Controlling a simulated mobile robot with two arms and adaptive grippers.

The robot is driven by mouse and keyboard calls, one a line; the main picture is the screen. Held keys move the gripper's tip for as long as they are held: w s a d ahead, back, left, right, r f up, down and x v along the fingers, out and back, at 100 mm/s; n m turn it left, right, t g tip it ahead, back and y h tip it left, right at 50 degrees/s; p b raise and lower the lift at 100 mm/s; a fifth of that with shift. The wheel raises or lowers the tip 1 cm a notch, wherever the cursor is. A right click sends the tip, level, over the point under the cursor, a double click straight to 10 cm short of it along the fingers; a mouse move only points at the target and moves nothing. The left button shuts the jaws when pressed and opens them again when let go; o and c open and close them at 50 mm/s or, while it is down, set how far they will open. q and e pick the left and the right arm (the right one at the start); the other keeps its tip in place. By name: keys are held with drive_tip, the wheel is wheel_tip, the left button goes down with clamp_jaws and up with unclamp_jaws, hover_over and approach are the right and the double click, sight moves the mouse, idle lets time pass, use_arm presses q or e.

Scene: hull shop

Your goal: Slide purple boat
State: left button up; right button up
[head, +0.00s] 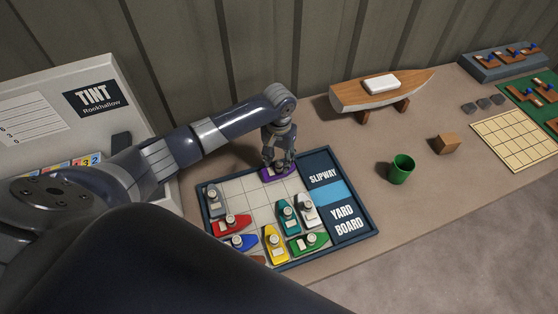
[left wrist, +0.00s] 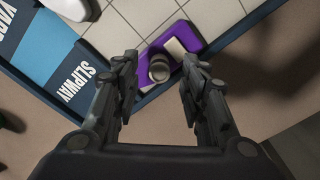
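The purple boat (head: 279,175) lies at the far edge of the tiled yard board (head: 240,192), a little left of the slipway panel (head: 322,172). My left gripper (head: 278,160) is right above it, pointing down. In the left wrist view the purple boat (left wrist: 190,38) has a grey round peg (left wrist: 159,68) and a pale block on its deck. My left gripper (left wrist: 157,85) is open there, its fingers on either side of the peg with gaps to both. My right gripper does not show.
Other boats stand on the board: red (head: 232,224), blue (head: 238,242), yellow (head: 275,245), green (head: 309,243), teal (head: 288,215), white (head: 306,211) and grey. A green cup (head: 401,169), wooden block (head: 447,144) and model hull (head: 380,92) stand to the right.

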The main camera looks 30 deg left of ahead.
use_arm(q)
wheel_tip(320, 180, down, 2)
drive_tip(key=shift+f, duration=0.2)
drive_tip(key=shift+c, duration=1.3)
clamp_jaws()
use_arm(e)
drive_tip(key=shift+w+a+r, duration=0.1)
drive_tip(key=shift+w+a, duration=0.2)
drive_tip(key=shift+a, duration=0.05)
